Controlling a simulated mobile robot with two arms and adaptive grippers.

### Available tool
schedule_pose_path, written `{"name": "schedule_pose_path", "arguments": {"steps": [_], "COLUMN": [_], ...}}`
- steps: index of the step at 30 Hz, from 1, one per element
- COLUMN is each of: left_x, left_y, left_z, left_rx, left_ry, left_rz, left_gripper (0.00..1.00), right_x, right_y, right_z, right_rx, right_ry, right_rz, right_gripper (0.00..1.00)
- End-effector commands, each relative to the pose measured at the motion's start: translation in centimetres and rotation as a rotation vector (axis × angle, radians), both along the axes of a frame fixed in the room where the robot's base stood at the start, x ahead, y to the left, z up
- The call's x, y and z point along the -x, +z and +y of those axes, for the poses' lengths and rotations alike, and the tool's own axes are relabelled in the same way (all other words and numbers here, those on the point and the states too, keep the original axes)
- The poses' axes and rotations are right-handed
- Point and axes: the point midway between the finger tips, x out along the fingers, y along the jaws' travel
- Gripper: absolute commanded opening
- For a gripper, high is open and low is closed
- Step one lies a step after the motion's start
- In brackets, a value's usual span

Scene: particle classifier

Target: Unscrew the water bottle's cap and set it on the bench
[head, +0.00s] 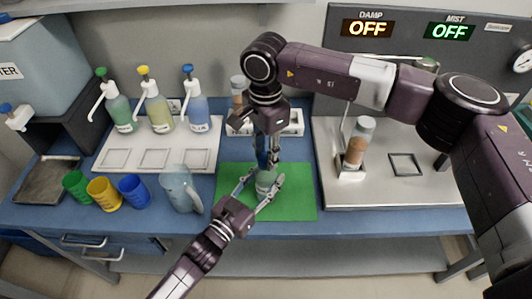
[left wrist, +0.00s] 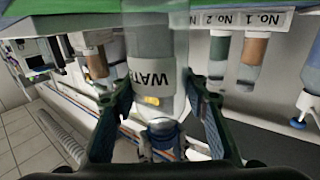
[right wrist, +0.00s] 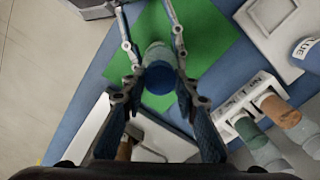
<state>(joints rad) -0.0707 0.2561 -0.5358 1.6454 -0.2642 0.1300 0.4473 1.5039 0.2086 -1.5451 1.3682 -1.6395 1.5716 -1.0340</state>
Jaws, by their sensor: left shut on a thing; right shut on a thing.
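The clear water bottle (head: 266,184) stands upright on the green mat (head: 301,197), and its label reads "WAT" in the left wrist view (left wrist: 152,75). My left gripper (head: 262,190) is shut on the bottle's body from the front. The blue cap (right wrist: 158,78) is at the top of the bottle. My right gripper (right wrist: 158,92) points down from above and is shut on the cap. In the head view the right gripper (head: 267,160) hides most of the cap. I cannot tell whether there is a gap between cap and bottle neck.
A clear pitcher (head: 180,188) and coloured cups (head: 104,193) stand left of the mat. Pump bottles (head: 159,114) stand on a white tray behind them. A metal plate (head: 370,190) with a filled tube lies right. The green mat is bare around the bottle.

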Motion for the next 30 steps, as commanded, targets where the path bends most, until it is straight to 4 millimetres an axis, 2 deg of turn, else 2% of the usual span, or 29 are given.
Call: {"name": "schedule_pose_path", "arguments": {"steps": [12, 16, 20, 30], "left_x": [0.06, 0.07, 0.08, 0.04], "left_y": [0.0, 0.0, 0.0, 0.02], "left_z": [-0.04, -0.05, -0.06, -0.04], "left_rx": [-0.001, -0.001, 0.0, 0.001], "left_ry": [-0.001, -0.002, -0.002, -0.001], "left_rz": [-0.001, -0.001, -0.001, -0.001], "left_gripper": [0.0, 0.0, 0.0, 0.0], "right_x": [-0.13, -0.11, -0.1, -0.12], "right_y": [0.09, 0.1, 0.1, 0.11], "right_z": [-0.08, -0.07, -0.07, -0.08], "right_rx": [0.002, 0.002, 0.001, 0.002], "right_ry": [0.693, 0.866, 0.963, 0.962], "right_rz": [-0.001, -0.001, 0.0, 0.0], "right_gripper": [0.0, 0.0, 0.0, 0.0]}}
